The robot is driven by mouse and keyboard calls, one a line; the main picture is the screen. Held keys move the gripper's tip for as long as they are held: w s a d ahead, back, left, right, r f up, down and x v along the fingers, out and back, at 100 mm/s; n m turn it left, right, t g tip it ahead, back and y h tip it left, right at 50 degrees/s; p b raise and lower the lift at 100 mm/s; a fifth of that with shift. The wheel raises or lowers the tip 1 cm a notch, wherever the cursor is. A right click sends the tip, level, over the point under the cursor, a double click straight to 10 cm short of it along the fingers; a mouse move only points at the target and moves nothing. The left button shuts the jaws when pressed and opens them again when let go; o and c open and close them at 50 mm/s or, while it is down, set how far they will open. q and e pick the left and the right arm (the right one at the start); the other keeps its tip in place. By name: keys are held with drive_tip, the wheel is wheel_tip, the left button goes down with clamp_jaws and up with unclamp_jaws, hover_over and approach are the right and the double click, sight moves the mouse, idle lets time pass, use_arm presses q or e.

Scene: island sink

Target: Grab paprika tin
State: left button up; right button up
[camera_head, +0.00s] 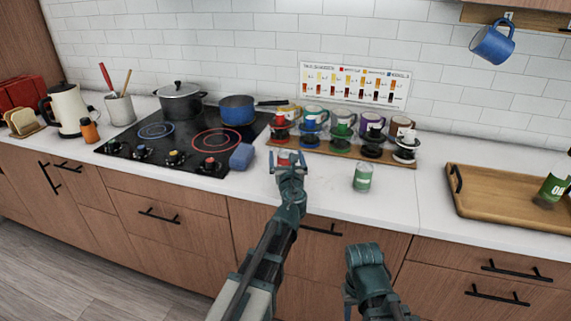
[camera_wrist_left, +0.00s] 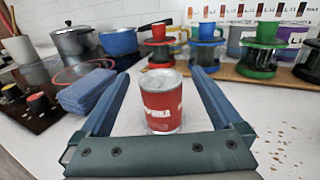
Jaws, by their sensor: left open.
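The paprika tin (camera_wrist_left: 162,103) is a small red can with a silver lid and white lettering. In the left wrist view it stands upright on the white counter, between the two fingers of my left gripper (camera_wrist_left: 155,95). The fingers are apart, with a gap on each side of the tin. In the head view my left gripper (camera_head: 287,163) is over the counter's front part, and only a bit of the red tin (camera_head: 284,156) shows there, mostly hidden by the gripper. My right arm (camera_head: 365,270) is low in front of the counter; its fingertips are not clear.
A green tin (camera_head: 362,177) stands right of my left gripper. Behind is a wooden board (camera_head: 330,150) with several coloured mugs and drippers. A wooden tray (camera_head: 510,207) with a green bottle is at right.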

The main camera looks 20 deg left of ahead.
sight(285, 150)
use_arm(q)
drive_tip(key=x, duration=0.5)
drive_tip(key=shift+f, duration=0.2)
drive_tip(key=c, duration=1.5)
drive_tip(key=shift+r, duration=0.1)
drive_tip(key=shift+r+p, duration=0.55)
drive_tip(key=shift+r, duration=0.05)
drive_tip(key=s+d+r+p, duration=0.1)
drive_tip(key=s+d, duration=0.1)
drive_tip(key=s, duration=0.2)
drive_tip(key=s+d+r+p, duration=0.1)
drive_tip(key=s+d, duration=0.2)
drive_tip(key=s, duration=0.2)
drive_tip(key=s+d+r+p, duration=0.1)
drive_tip(key=s+d, duration=0.1)
drive_tip(key=s, duration=0.3)
drive_tip(key=shift+s+d+r+p, duration=0.1)
drive_tip(key=shift+d+r+p, duration=0.2)
drive_tip(key=shift+d, duration=0.05)
